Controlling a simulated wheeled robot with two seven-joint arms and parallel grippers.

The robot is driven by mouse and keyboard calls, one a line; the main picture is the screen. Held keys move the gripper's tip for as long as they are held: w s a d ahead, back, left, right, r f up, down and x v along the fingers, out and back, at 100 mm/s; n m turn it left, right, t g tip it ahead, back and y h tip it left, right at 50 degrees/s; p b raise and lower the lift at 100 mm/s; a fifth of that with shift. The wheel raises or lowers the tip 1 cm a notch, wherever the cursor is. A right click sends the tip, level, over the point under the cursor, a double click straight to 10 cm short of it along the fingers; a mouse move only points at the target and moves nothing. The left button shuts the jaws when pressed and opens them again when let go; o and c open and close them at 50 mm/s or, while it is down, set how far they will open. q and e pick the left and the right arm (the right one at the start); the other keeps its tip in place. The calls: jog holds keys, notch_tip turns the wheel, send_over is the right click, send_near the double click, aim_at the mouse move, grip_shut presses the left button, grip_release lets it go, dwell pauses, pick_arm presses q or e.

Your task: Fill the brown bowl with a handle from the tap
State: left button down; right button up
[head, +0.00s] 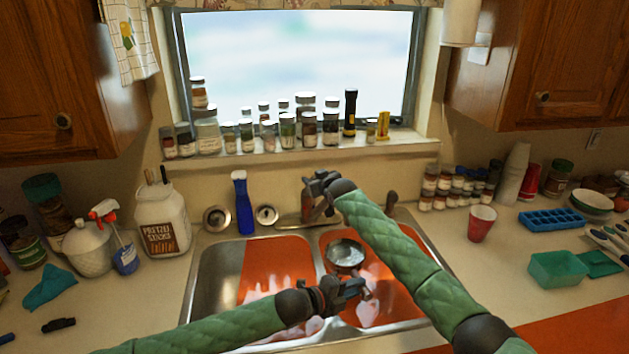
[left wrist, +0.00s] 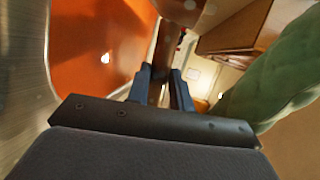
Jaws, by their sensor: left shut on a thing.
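The brown bowl (left wrist: 185,10) shows at the top edge of the left wrist view, with only part of its speckled side in the picture. Its brown handle (left wrist: 163,48) runs down between the fingers of my left gripper (left wrist: 160,88), which is shut on it. In the head view a round bowl with a shiny grey inside (head: 345,253) is over the right basin, just beyond my left gripper (head: 358,288). My right gripper (head: 318,187) is at the tap (head: 307,208), behind the sink; its fingers are too small to read. Where the tap's spout ends is hidden by my right arm.
The double sink (head: 215,275) has steel and orange surfaces. A blue bottle (head: 243,205) stands behind it. A pretzel jar (head: 161,222) and spray bottle (head: 122,250) stand left. A red cup (head: 481,223) and green tub (head: 557,269) stand right. Several jars line the sill.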

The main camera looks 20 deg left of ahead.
jog(key=shift+d, duration=0.1)
pick_arm(q)
jog(key=shift+r, duration=0.1)
pick_arm(e)
jog(key=v, duration=1.1)
jog(key=shift+s+d, duration=0.25)
jog(key=shift+s, duration=0.05)
jog(key=shift+r, duration=0.1)
